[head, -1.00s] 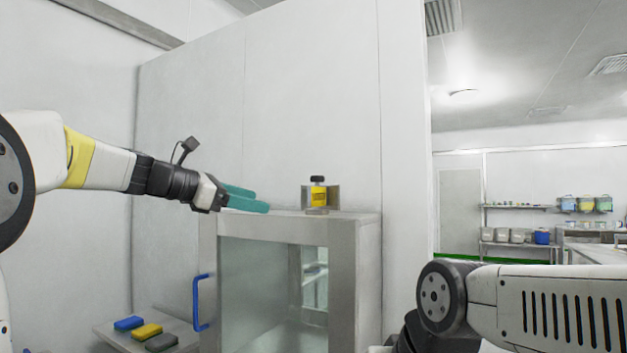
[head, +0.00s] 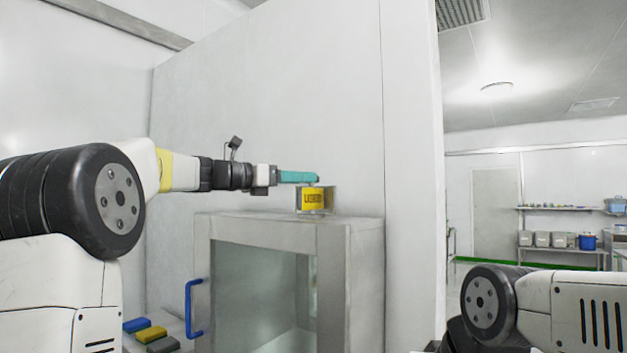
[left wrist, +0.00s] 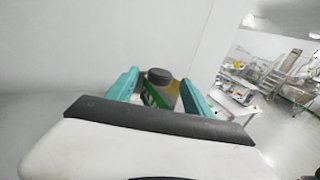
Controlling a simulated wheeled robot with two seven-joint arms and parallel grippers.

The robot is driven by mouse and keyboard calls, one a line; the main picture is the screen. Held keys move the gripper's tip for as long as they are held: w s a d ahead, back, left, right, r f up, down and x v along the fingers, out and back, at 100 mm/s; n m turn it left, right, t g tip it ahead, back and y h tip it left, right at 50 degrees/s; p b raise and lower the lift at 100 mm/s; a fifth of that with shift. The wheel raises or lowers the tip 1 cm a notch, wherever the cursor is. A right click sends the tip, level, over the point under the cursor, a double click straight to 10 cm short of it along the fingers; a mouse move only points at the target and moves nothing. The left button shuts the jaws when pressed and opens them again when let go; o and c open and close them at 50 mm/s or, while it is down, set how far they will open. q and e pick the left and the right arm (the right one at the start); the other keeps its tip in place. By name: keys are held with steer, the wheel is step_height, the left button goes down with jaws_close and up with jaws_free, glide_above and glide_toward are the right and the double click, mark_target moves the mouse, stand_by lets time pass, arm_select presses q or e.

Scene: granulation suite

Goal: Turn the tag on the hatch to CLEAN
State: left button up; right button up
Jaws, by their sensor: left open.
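The tag (head: 313,198) stands on top of the steel-framed hatch (head: 365,245), its yellow face with dark lettering, seemingly USED, toward the head camera. In the left wrist view a black knob (left wrist: 159,75) tops the tag, and a green side (left wrist: 152,97) shows below it. My left gripper (head: 314,178) reaches in from the left at the tag's top, its teal fingers hiding the knob in the head view. It is open, with one finger on each side of the knob; I cannot tell whether they touch it. My right gripper is not in view.
The hatch has a glass front and a blue handle (head: 189,308) at its left. Blue, yellow and grey blocks (head: 150,334) lie on a low shelf at the lower left. A white wall (head: 270,110) rises behind the hatch. Shelves with containers stand far right.

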arm_select(q)
steer(key=shift+x, duration=1.95)
jaws_close()
